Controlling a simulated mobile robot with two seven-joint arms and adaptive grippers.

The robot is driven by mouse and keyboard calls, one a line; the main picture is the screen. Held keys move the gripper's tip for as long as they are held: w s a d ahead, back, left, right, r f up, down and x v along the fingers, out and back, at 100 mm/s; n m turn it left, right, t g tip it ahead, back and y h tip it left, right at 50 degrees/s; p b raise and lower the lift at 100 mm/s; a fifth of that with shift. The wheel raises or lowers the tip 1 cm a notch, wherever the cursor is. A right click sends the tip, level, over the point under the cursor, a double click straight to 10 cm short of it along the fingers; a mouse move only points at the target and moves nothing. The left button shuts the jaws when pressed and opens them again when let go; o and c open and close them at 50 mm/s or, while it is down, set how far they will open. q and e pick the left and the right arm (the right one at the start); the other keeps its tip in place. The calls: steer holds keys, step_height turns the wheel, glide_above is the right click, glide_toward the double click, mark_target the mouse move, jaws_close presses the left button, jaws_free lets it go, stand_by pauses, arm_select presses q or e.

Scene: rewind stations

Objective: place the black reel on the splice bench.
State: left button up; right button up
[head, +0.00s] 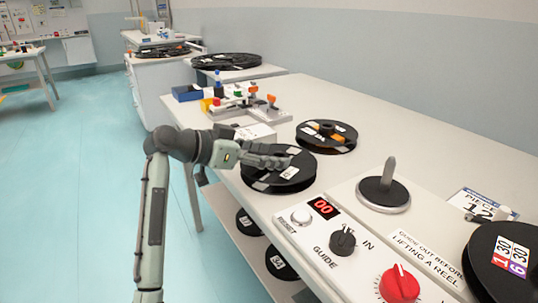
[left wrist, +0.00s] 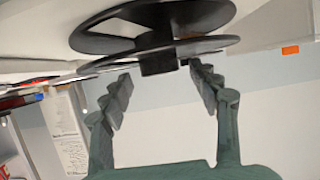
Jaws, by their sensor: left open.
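A black reel (head: 272,182) with white labels lies flat on the long pale bench (head: 400,125), near its left edge. My left gripper (head: 280,161) is over this reel, with the arm coming in from the left. In the left wrist view, a black reel (left wrist: 100,42) shows its two flanges and a short hub. The open left gripper (left wrist: 163,82) has one finger on either side of the hub, with gaps visible; I cannot tell whether the fingers touch the reel. Which bench is the splice bench is not readable. My right gripper is not in view.
A reel with an orange core (head: 345,147) lies just behind. A spindle post (head: 389,172), control panel with red knob (head: 399,284) and large reel (head: 490,275) stand at right. Small fixtures (head: 240,103) stand farther back. More reels are on a lower shelf (head: 225,208). The blue floor is clear.

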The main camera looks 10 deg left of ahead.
arm_select(q)
steer(key=v, duration=1.2)
